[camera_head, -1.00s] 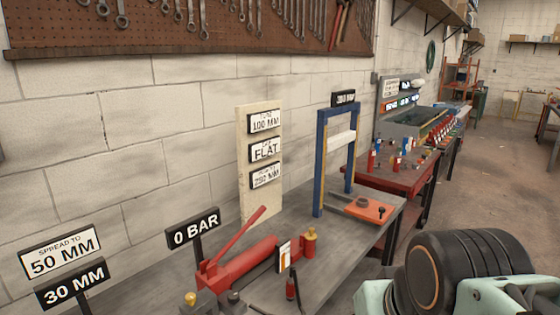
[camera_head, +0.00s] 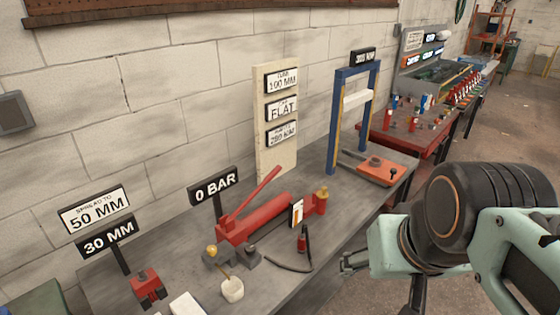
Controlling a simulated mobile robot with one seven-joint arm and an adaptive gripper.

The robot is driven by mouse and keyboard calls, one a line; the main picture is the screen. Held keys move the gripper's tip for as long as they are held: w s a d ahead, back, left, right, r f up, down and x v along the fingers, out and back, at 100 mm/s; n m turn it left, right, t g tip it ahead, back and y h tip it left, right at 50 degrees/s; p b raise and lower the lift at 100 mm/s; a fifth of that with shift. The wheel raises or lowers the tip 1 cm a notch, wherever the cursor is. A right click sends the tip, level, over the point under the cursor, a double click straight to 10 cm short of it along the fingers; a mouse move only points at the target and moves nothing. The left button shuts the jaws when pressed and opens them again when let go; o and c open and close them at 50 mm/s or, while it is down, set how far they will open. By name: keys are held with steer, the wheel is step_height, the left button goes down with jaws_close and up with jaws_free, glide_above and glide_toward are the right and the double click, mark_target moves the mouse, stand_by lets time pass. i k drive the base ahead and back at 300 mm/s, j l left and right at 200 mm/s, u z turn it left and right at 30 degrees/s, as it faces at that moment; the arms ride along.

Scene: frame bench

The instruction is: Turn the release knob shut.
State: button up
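A red hand pump (camera_head: 262,219) with a raised, slanted red lever (camera_head: 250,192) lies on the grey bench. A brass-coloured knob (camera_head: 321,193) stands on top of the pump's right end. Another yellow-topped knob (camera_head: 211,250) sits on a small dark block left of the pump. I cannot tell for sure which is the release knob. My gripper (camera_head: 352,264) is at the bench's front edge, right of the pump and apart from both knobs. Its fingers are small and partly hidden by my wrist, so their opening is unclear. A sign behind the pump reads 0 BAR (camera_head: 214,186).
A black hose with a red fitting (camera_head: 301,243) lies before the pump. A white cup (camera_head: 232,289) and red block (camera_head: 148,287) are at the front left. A blue press frame (camera_head: 337,125) and orange tool (camera_head: 368,170) stand farther right. Bare bench (camera_head: 335,222) lies between pump and gripper.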

mark_target(250, 250)
steer(key=u, duration=0.75)
steer(key=k+j+z, duration=0.1)
steer(key=k+j, duration=0.15)
steer(key=i+l, duration=0.15)
steer(key=i, duration=0.25)
steer(key=z, duration=0.05)
